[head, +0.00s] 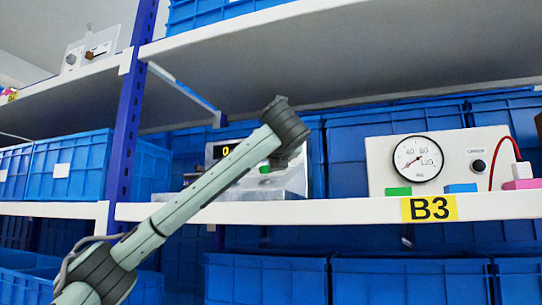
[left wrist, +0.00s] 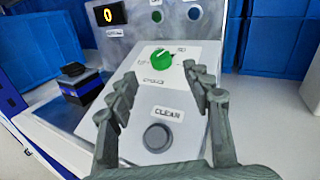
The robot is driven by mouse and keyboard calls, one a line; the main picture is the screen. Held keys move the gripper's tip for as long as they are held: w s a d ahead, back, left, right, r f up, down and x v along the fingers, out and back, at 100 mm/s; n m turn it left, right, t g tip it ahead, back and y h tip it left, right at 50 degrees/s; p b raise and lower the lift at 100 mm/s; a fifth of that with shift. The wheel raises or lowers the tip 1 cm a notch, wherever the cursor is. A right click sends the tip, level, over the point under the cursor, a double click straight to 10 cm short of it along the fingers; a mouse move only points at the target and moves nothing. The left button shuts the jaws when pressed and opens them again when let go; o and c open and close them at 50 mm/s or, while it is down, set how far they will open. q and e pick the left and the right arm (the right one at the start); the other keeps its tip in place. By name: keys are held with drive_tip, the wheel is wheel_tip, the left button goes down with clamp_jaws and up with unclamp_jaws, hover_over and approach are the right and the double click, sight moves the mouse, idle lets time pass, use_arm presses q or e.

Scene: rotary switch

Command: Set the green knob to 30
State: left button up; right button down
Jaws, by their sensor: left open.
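In the left wrist view the green knob (left wrist: 159,61) sits on the white sloped face of a control box (left wrist: 205,55), with small scale marks around it. The scale is too small to read surely. My left gripper (left wrist: 161,82) is open and empty, its fingers to the left and right just below the knob in the picture, with none seen touching it. In the head view the knob (head: 265,169) is a small green spot beside my left arm's end, which partly covers the box (head: 285,187). The left fingers are not clear there. My right gripper is not in view.
A dark display (left wrist: 107,14) and a black block (left wrist: 80,86) are to the left. In the head view a gauge panel (head: 383,157) stands right on the shelf (head: 350,210); blue crates (head: 265,275) are below.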

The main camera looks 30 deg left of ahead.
sight(272, 187)
use_arm(q)
drive_tip(key=shift+v, duration=2.3)
